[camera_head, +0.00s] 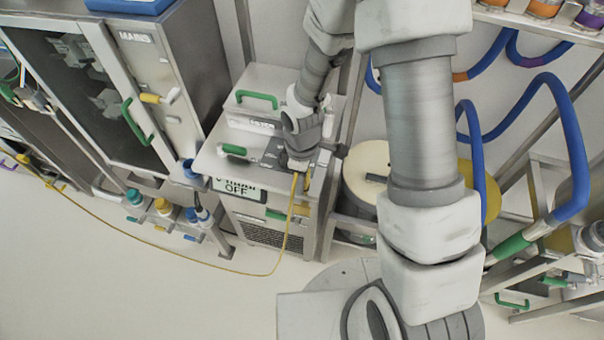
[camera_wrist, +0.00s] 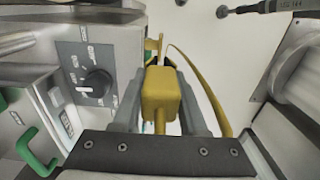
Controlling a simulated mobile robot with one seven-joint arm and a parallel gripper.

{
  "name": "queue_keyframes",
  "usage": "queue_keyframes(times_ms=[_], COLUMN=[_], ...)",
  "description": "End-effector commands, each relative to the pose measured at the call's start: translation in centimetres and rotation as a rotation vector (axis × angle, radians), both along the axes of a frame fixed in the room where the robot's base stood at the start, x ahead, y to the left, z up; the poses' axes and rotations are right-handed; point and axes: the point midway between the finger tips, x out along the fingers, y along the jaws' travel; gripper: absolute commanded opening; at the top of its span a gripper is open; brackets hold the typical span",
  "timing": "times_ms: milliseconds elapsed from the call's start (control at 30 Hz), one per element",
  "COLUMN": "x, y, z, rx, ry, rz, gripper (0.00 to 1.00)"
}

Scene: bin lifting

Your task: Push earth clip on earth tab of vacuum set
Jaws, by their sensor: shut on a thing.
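My gripper (camera_wrist: 160,88) is shut on the yellow earth clip (camera_wrist: 160,97), which sits between its two grey fingers. In the head view my gripper (camera_head: 298,166) is at the right front edge of the vacuum set (camera_head: 224,165), a steel cabinet whose display reads OFF. A yellow cable (camera_head: 288,228) hangs from the clip and runs across the floor to the left. Small yellow parts (camera_wrist: 152,46) show just beyond the clip in the wrist view; I cannot tell whether the earth tab is among them, or whether the clip touches it.
A panel with a black rotary knob (camera_wrist: 97,82) is close on the left of my gripper. A green handle (camera_wrist: 38,147) is nearer. A round cream drum (camera_head: 366,165) and blue hoses (camera_head: 570,130) stand to the right. The front floor is largely clear apart from the cable.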

Motion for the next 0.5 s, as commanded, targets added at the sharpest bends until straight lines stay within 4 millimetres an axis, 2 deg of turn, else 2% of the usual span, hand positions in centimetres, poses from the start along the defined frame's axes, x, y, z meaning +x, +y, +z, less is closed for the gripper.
queue_keyframes(times_ms=[500], x=[0.0], y=[0.0], z=[-5.2], rx=[0.0], ry=[0.0], rz=[-0.003], gripper=[0.0])
